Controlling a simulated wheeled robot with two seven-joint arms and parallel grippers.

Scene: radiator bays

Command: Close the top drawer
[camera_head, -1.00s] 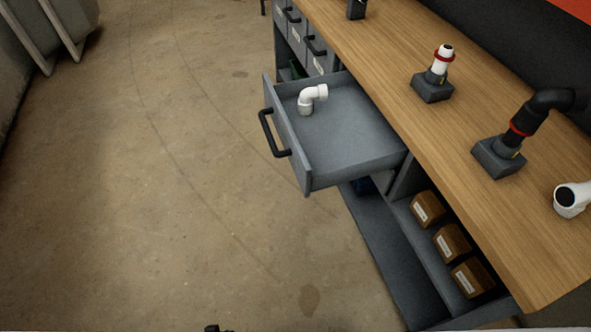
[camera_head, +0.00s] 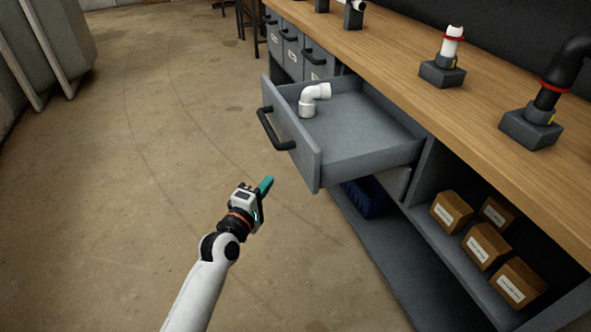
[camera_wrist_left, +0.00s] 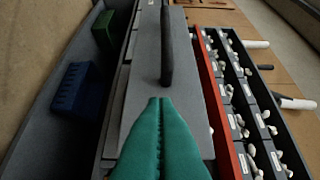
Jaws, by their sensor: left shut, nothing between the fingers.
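The top drawer (camera_head: 352,152) is grey and stands pulled out from under the wooden workbench in the head view. Its front panel (camera_head: 298,148) carries a black bar handle (camera_head: 270,130). A white pipe elbow (camera_head: 312,98) stands inside the drawer. My left gripper (camera_head: 266,185) is in front of and below the drawer front, apart from it, with green fingers shut and empty. In the left wrist view the shut fingertips (camera_wrist_left: 160,101) point at a grey panel (camera_wrist_left: 190,100) with a dark handle (camera_wrist_left: 167,45). My right gripper is not in view.
The workbench top (camera_head: 400,60) bears pipe fittings on dark blocks, one white (camera_head: 453,45). Brown boxes (camera_head: 487,246) sit on the lower shelf at right. A blue bin (camera_head: 364,197) lies below the drawer. The concrete floor (camera_head: 150,150) at left is clear.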

